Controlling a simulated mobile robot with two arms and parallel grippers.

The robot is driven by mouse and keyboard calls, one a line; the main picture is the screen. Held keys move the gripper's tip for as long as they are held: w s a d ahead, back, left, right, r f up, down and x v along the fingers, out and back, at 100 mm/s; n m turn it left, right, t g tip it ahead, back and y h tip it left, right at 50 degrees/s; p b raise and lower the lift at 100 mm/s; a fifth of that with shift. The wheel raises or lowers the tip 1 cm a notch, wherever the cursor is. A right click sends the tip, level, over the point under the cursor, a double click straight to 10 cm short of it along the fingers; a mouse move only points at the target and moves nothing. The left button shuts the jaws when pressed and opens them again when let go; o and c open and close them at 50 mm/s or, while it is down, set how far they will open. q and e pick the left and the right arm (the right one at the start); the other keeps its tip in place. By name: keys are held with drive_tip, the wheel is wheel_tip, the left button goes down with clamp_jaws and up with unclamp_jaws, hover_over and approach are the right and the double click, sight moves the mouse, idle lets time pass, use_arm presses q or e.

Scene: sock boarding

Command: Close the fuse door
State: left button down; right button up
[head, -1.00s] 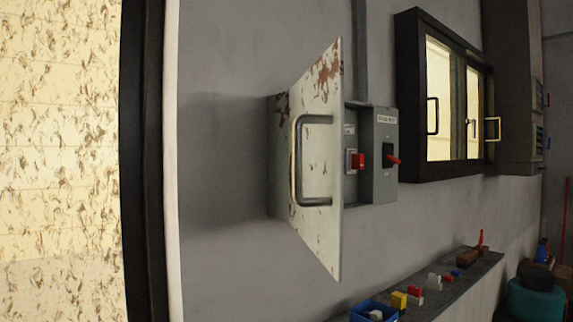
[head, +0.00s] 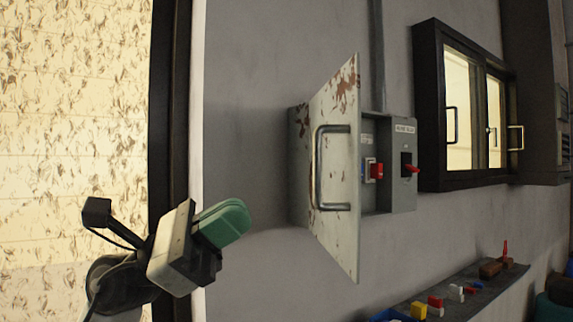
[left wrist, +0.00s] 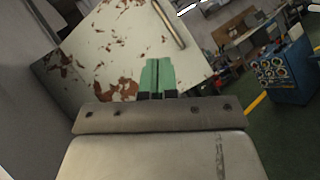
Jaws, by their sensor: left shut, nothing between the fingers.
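The fuse door (head: 338,195) is a pale grey panel with rusty peeling patches, standing open from the wall-mounted fuse box (head: 377,208). A dark bar handle (head: 320,165) runs down its face. Inside the box a red switch (head: 376,171) shows beside the door's edge. My left gripper (head: 228,222), with green fingers, is shut and empty, left of the door and apart from it in the head view. In the left wrist view the door's rusty face (left wrist: 125,50) lies beyond the closed fingers (left wrist: 157,77). My right gripper is not in view.
A black-framed window (head: 430,110) is on the wall to the right. A ledge (head: 470,295) below holds several small coloured blocks. A dark door frame (head: 170,120) stands at the left. The wall below the box is bare.

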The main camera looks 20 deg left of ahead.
use_arm(q)
drive_tip(key=s+a+r+m+t+y, duration=0.1)
drive_tip(key=s+r+m+t+y, duration=0.1)
drive_tip(key=s+r+m+y, duration=0.25)
drive_tip(key=m+t+y+p, duration=0.2)
drive_tip(key=t+y+p, duration=0.2)
drive_tip(key=y, duration=0.1)
approach(335, 159)
drive_tip(key=shift+n, duration=0.35)
drive_tip(key=d, duration=0.2)
drive_tip(key=s+d+f+p, duration=0.1)
drive_tip(key=d, duration=0.1)
drive_tip(key=shift+w, duration=0.1)
